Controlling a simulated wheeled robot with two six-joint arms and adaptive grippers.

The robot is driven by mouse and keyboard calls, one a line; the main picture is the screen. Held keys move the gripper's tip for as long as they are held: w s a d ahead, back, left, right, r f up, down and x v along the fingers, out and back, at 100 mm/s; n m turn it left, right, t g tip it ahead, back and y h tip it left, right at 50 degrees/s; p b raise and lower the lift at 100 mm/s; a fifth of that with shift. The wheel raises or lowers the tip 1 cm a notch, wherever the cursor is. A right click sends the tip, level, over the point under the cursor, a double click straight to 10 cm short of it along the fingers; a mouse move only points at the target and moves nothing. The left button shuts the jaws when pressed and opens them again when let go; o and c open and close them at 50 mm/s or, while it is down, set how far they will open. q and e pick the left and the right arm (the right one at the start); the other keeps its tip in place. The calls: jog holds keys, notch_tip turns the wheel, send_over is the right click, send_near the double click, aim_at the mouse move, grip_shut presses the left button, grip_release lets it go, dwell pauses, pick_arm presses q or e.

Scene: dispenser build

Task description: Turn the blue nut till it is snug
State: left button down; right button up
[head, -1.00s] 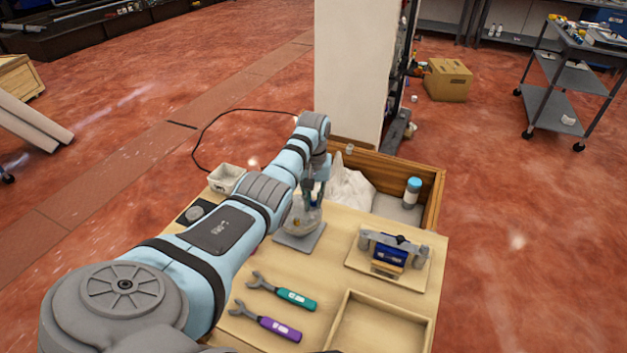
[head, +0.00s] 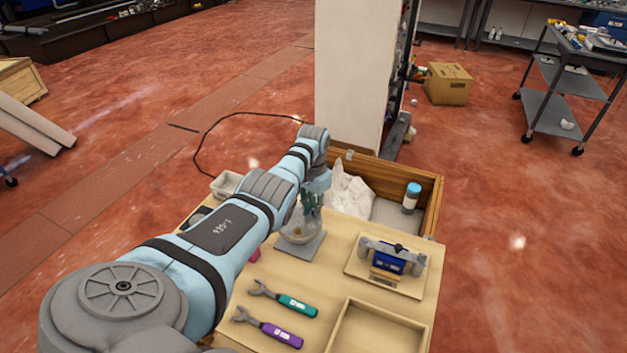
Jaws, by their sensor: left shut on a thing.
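A clear rounded vessel (head: 299,232) stands on a grey square plate (head: 301,249) on the wooden worktop. My left gripper (head: 308,203) points down at the top of this vessel. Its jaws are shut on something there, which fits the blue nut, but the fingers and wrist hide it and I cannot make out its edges. I cannot tell how tight the nut sits. My right gripper is not in view.
A teal wrench (head: 284,298) and a purple wrench (head: 269,328) lie in front, near an empty wooden tray (head: 374,309). A blue clamp-like fixture (head: 391,262) stands right. Behind are a wooden bin (head: 434,205) and a blue-capped bottle (head: 411,198). My left arm covers the left side.

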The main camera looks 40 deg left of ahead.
pick_arm(q)
jog(key=shift+a+m, duration=0.1)
jog(key=shift+m, duration=1.4)
jog(key=shift+w+r, duration=0.1)
jog(key=c, duration=1.6)
grip_release()
notch_tip(320, 180, up, 12)
jog(key=shift+f, duration=0.1)
